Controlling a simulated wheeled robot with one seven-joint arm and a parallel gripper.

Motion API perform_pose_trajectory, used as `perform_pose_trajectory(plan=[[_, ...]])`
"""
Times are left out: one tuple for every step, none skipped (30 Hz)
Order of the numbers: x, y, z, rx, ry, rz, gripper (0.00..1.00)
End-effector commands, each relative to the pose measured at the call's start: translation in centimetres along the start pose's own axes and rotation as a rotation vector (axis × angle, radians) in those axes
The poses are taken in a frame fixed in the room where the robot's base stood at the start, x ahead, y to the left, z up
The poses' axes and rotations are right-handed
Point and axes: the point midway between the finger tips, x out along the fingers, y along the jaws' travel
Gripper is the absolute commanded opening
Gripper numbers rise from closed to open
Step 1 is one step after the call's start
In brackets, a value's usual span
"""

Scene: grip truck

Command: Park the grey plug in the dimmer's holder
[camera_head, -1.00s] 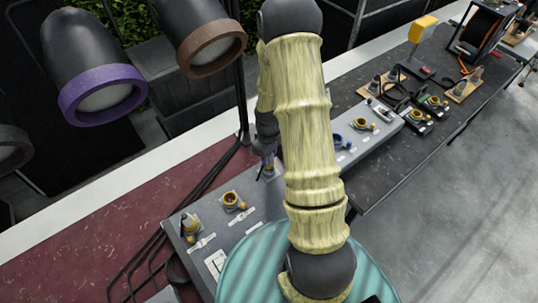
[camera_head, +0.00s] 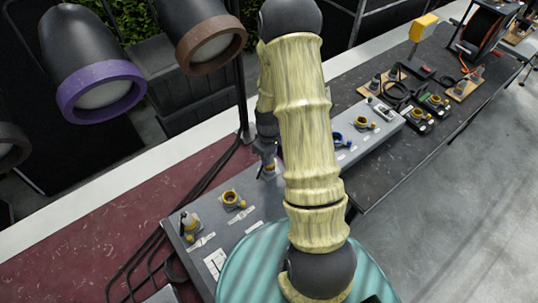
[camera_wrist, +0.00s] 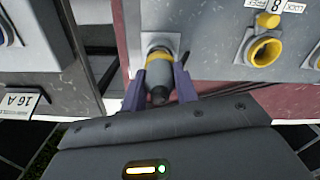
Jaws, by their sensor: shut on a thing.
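The grey plug (camera_wrist: 158,74), with a yellow band, is between the two purple fingers of my gripper (camera_wrist: 160,88) in the wrist view. My gripper is shut on it. The plug's far end meets a light grey square fitting (camera_wrist: 160,40) on the dimmer's panel (camera_wrist: 210,52); I cannot tell how deep it sits. In the head view the dimmer (camera_head: 262,207) is a long grey box, and my gripper (camera_head: 268,168) is at its far side, partly hidden by my arm.
A yellow open socket (camera_wrist: 264,50) is to the right of the plug in the wrist view. In the head view another yellow socket (camera_head: 232,199) and a capped fitting (camera_head: 190,226) sit on the dimmer. Black cables (camera_head: 205,180) run along its left side. Stage lamps (camera_head: 98,80) hang at upper left.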

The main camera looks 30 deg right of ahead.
Motion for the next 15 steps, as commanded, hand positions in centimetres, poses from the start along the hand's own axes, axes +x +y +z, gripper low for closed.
perform_pose_trajectory(plan=[[0.13,0.01,-0.01,0.0,0.0,0.0,0.04],[0.17,0.01,-0.01,0.0,0.0,0.0,0.04],[0.23,0.01,-0.01,0.0,0.0,0.0,0.04],[0.27,0.01,-0.01,0.0,0.0,0.0,0.04],[0.32,0.01,-0.01,0.0,0.0,0.0,0.04],[0.37,0.02,-0.01,0.0,0.0,0.0,0.04],[0.42,0.01,-0.01,0.0,0.0,0.0,0.04],[0.46,0.02,-0.01,0.0,0.0,0.0,0.04],[0.52,0.01,-0.01,0.0,0.0,0.0,0.04],[0.56,0.01,-0.01,0.0,0.0,0.0,0.04],[0.6,0.01,-0.01,0.0,0.0,0.0,0.04],[0.66,0.01,-0.01,0.0,0.0,0.0,0.04],[0.7,0.01,-0.01,0.0,0.0,0.0,0.04],[0.75,0.02,-0.01,0.0,0.0,0.0,0.04],[0.8,0.01,-0.01,0.0,0.0,0.0,0.04]])
